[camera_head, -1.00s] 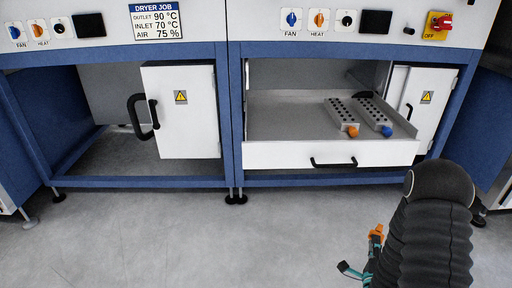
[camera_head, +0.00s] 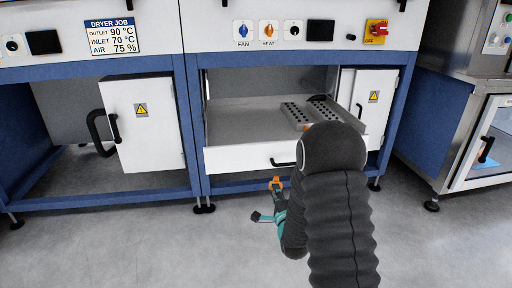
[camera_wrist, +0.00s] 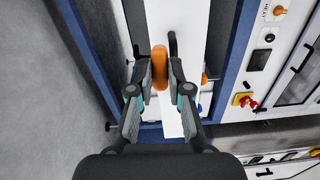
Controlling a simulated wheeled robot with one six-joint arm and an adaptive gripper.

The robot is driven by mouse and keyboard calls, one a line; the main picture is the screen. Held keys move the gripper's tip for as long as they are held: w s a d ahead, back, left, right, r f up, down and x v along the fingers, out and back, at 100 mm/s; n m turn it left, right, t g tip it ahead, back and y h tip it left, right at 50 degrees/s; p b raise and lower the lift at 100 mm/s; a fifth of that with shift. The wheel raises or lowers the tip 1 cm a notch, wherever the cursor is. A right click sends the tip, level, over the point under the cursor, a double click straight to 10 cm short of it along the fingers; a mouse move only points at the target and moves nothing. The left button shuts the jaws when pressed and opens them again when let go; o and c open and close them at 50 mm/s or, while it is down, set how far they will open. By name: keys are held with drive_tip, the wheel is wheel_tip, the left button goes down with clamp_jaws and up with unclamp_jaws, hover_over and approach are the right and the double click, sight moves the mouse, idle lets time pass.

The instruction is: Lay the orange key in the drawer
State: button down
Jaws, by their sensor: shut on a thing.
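The orange key (camera_head: 275,183) is held in my gripper (camera_head: 274,192), in front of and below the open drawer. The wrist view shows the orange key (camera_wrist: 160,66) between the two fingertips of my gripper (camera_wrist: 159,72), which is shut on it. The drawer (camera_head: 236,159) is pulled out, with a white front and a black handle (camera_head: 283,163). Inside it, at the right, lie two grey perforated blocks (camera_head: 297,114). My dark arm covers the drawer's right front part and the near ends of the blocks.
An open white cabinet door (camera_head: 150,135) with a black handle stands at the left. Another white door (camera_head: 372,110) is right of the drawer. A panel with knobs (camera_head: 268,28) runs above. The drawer's left floor (camera_head: 240,115) is bare.

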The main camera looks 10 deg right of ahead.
drive_tip(key=w+d+r+b, duration=0.1)
drive_tip(key=w+d+r, duration=0.3)
drive_tip(key=w+r, duration=0.55)
drive_tip(key=w+d+r, duration=0.3)
drive_tip(key=w+r, duration=0.4)
drive_tip(key=r, duration=0.5)
drive_tip(key=b, duration=0.1)
hover_over(258, 146)
drive_tip(key=s, duration=0.3)
wheel_tip(258, 146, down, 6)
drive_tip(key=shift+n, duration=0.3)
drive_tip(key=shift+s+a+f, duration=0.1)
drive_tip(key=shift+a+f, duration=0.05)
drive_tip(key=shift+f, duration=1)
drive_tip(key=shift+a+f, duration=0.1)
drive_tip(key=shift+f, duration=1)
drive_tip(key=shift+f+b, duration=0.25)
drive_tip(key=shift+b, duration=0.4)
drive_tip(key=c, duration=1.1)
unclamp_jaws()
drive_tip(key=shift+r, duration=0.1)
